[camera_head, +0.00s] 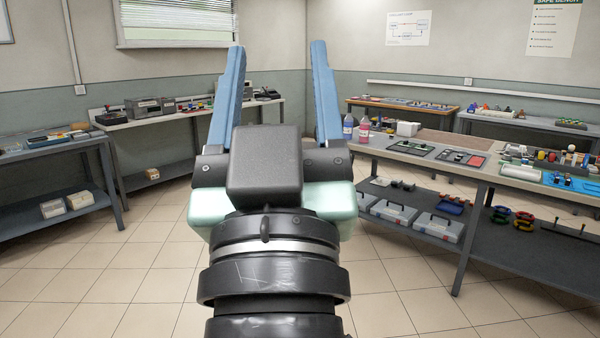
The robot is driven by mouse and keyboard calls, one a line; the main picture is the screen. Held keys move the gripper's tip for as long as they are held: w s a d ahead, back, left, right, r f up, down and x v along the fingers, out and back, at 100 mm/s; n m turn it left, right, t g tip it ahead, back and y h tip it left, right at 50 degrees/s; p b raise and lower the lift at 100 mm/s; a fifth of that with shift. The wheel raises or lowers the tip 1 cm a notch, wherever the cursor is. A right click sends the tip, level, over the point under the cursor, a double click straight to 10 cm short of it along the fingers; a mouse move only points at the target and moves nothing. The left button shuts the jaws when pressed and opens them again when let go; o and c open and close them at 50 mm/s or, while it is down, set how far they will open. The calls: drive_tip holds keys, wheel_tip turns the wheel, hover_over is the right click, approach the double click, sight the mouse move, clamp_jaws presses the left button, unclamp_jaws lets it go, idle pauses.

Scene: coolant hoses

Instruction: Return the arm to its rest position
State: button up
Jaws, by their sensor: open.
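My gripper (277,60) is in the middle of the head view, at the end of my raised arm. Its two blue fingers point up and stand wide apart. Nothing is between them; the far wall shows through the gap. The gripper is in the air over the tiled floor and touches nothing in view. My wrist and the black gripper body hide part of the floor and of the back bench.
A workbench (400,159) with bottles, trays and parts stands at right, with cases (437,227) on its lower shelf. Other benches stand at left (40,154) and along the back left wall (150,122). The tiled floor (110,270) between them is clear.

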drive_tip(key=s+d+r+m+t+h, duration=0.1)
drive_tip(key=s+d+r+m+t, duration=0.1)
drive_tip(key=s+r, duration=0.35)
wheel_tip(320, 180, up, 18)
drive_tip(key=w+p, duration=0.1)
drive_tip(key=p, duration=1.9)
drive_tip(key=shift+a+r+n, duration=0.15)
drive_tip(key=shift+r+n, duration=0.1)
drive_tip(key=shift+n, duration=0.05)
